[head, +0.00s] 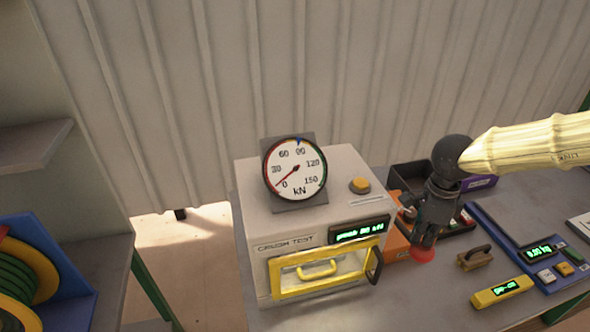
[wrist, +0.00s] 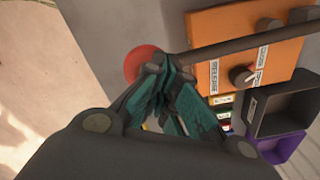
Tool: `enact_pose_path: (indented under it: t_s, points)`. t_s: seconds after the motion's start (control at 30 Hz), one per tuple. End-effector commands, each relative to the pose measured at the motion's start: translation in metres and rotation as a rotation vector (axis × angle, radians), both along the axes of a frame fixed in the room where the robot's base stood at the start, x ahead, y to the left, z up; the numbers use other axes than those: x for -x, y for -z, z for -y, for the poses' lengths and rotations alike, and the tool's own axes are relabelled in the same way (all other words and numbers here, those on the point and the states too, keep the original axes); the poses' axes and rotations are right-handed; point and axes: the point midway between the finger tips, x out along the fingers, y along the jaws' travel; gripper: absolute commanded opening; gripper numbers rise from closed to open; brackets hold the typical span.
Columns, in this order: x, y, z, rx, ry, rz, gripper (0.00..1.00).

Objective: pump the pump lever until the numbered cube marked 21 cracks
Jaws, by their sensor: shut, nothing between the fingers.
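The pump lever is a dark bar (wrist: 240,40) running from beside the orange pump box (wrist: 235,45) to a red knob (wrist: 146,62). The red knob also shows in the head view (head: 423,255), under my gripper (head: 424,238). In the wrist view my gripper (wrist: 158,75) is shut and empty, its fingertips right at the knob and the lever's end; I cannot tell if they touch. The crush-test press (head: 262,225) has a yellow-framed door (head: 318,274), which looks closed. Its gauge (head: 295,168) has the red needle near 0. I cannot make out the cube marked 21.
The orange box carries a release knob (wrist: 243,75). A yellow button (head: 359,185) tops the press. To the right lie a wooden-handled tool (head: 475,258), a yellow device (head: 501,291) and a scale reading 0.00 kg (head: 541,252). A dark bin (wrist: 283,112) stands beyond the box.

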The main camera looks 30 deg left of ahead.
Motion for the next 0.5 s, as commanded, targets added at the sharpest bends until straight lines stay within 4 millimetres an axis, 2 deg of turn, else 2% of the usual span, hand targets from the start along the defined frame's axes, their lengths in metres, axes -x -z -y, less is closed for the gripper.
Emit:
enact_pose_path:
  t_s: [0.17,0.5]
  points:
    - [0.0003,0.0140,0.0001,0.000,-0.001,-0.001,0.00]
    - [0.0001,0.0106,-0.0001,0.000,-0.001,0.000,0.00]
